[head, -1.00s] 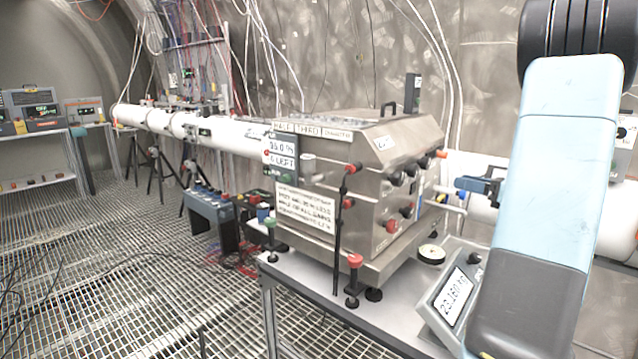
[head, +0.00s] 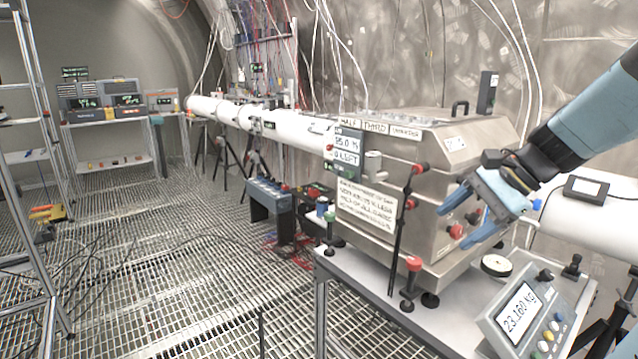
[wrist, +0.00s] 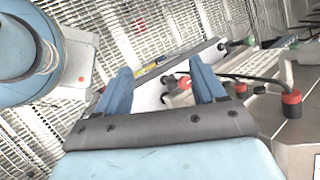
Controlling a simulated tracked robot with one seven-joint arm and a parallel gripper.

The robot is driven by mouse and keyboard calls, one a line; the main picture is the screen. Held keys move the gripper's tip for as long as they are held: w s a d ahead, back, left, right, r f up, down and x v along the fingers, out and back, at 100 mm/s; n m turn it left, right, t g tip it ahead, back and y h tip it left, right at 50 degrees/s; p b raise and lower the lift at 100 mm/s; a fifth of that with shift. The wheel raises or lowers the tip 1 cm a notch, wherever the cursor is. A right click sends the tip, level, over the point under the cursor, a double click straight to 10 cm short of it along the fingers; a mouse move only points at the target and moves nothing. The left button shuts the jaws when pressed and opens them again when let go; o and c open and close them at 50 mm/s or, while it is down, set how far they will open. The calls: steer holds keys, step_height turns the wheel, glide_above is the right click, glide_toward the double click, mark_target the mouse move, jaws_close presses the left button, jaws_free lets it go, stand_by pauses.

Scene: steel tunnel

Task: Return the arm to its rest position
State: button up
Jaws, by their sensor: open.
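My gripper (head: 470,218) is at the right of the head view, in front of the steel chamber's right front side. Its two blue fingers are spread and empty, pointing left. In the wrist view my gripper (wrist: 166,85) also shows open fingers with nothing between them. My blue arm comes in from the right edge of the head view. The steel chamber (head: 440,165) stands on a table, and the gripper hides part of its knobs. I cannot tell whether the fingers touch it.
The table (head: 370,285) carries a scale (head: 530,310) reading 23.160 kg, a round dial (head: 496,265) and red-knobbed posts (head: 412,265). A white pipe (head: 290,125) runs to the back left. A metal rack (head: 30,170) stands at the left. The grated floor (head: 170,290) between is mostly clear.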

steer(key=s+a+n+t+h, duration=0.2)
steer(key=s+n+h, duration=0.5)
steer(key=n, duration=0.5)
steer(key=shift+s+r+n+t, duration=0.3)
steer(key=shift+s+r+t, duration=0.1)
steer(key=shift+s, duration=0.85)
steer(key=shift+c, duration=0.3)
